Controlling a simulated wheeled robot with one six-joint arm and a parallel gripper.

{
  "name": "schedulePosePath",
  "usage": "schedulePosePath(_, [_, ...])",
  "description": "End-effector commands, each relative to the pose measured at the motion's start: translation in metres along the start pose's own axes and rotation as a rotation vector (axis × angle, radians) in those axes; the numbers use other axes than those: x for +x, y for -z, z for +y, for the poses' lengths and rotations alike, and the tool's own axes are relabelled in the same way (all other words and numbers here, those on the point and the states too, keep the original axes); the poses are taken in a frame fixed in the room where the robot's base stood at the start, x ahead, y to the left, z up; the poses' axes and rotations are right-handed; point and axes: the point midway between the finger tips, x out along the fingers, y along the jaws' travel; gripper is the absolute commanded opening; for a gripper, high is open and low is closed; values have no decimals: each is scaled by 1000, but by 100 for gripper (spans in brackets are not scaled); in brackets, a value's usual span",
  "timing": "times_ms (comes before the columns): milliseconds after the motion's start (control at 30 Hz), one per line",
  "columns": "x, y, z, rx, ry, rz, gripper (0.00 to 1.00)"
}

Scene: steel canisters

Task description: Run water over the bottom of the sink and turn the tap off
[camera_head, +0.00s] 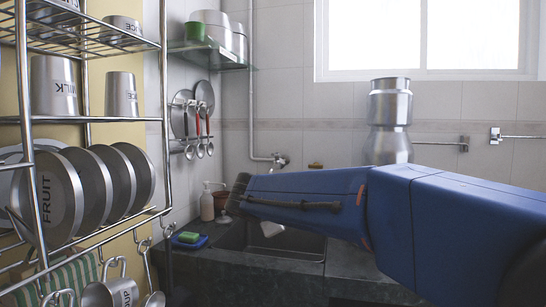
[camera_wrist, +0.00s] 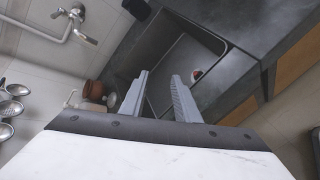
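The tap (camera_head: 279,160) is on the tiled back wall at the end of a pipe, above the sink. It also shows at the upper left of the wrist view (camera_wrist: 82,32), apart from my gripper. No stream of water is visible. The dark sink (camera_head: 300,246) is set in the counter, partly hidden by my blue arm. In the wrist view its basin (camera_wrist: 185,55) lies beyond the fingertips. My gripper (camera_wrist: 160,78) is open with nothing between its fingers. In the head view the gripper end (camera_head: 238,193) is over the sink's left side.
A sponge (camera_head: 189,237) lies on a blue dish nearby. A wire rack (camera_head: 105,42) with canisters fills the left. A small pale object (camera_head: 270,229) is at the sink.

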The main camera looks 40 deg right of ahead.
Motion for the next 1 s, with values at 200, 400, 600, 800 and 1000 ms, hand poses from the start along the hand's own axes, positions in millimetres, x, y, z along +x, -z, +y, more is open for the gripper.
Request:
schedulePosePath(200, [43, -24, 112, -500, -155, -195, 29])
schedulePosePath(400, [72, -31, 196, -920, -238, -378, 29])
schedulePosePath(600, [87, -30, 238, -1152, -266, -486, 29])
schedulePosePath(800, [95, -32, 249, -1195, -269, -506, 29])
schedulePosePath(1000, [120, -39, 261, -1191, -267, -505, 29])
